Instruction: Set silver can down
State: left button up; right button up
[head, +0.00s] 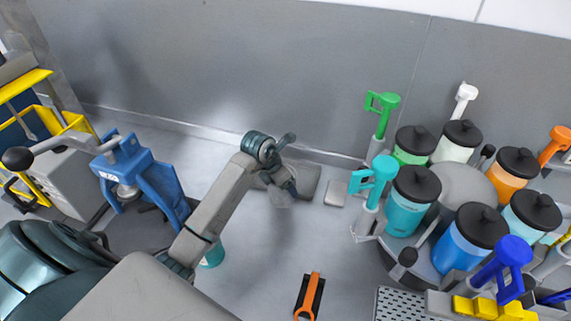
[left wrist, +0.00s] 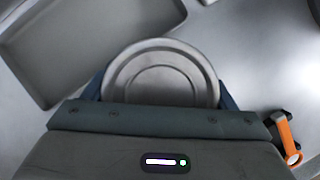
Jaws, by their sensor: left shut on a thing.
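The silver can (left wrist: 160,76) shows from above in the left wrist view as a round ringed metal lid. My left gripper (left wrist: 160,92) is shut on it, with a dark blue finger on either side. In the head view my left gripper (head: 290,192) points down near the back of the grey work surface, and the can (head: 281,199) is mostly hidden behind it. I cannot tell whether the can's base touches the surface. My right gripper is in neither view.
A grey tray (left wrist: 90,12) lies beside the can. An orange-handled tool (head: 309,296) lies nearer me. A carousel of coloured black-lidded jars (head: 409,208) stands at right; a blue press (head: 158,190) stands at left. Open surface lies between the can and tool.

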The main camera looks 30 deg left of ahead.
pick_arm(q)
jog(key=w+a+f, duration=0.1)
jog(key=w+a, duration=0.1)
jog(key=w, duration=0.1)
jog(key=w+a+f+b, duration=0.1)
jog(key=w+a+f, duration=0.1)
jog(key=w, duration=0.2)
jog(key=w+a+f, duration=0.1)
jog(key=w, duration=0.3)
jog(key=shift+w+a+f, duration=0.2)
jog(key=shift+a+f, duration=0.2)
jog(key=shift+w, duration=0.1)
jog(key=shift+r, duration=0.1)
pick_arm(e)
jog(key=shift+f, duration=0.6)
pick_arm(q)
jog(key=o, duration=1.3)
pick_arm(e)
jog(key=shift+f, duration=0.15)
pick_arm(q)
jog(key=shift+o, duration=0.2)
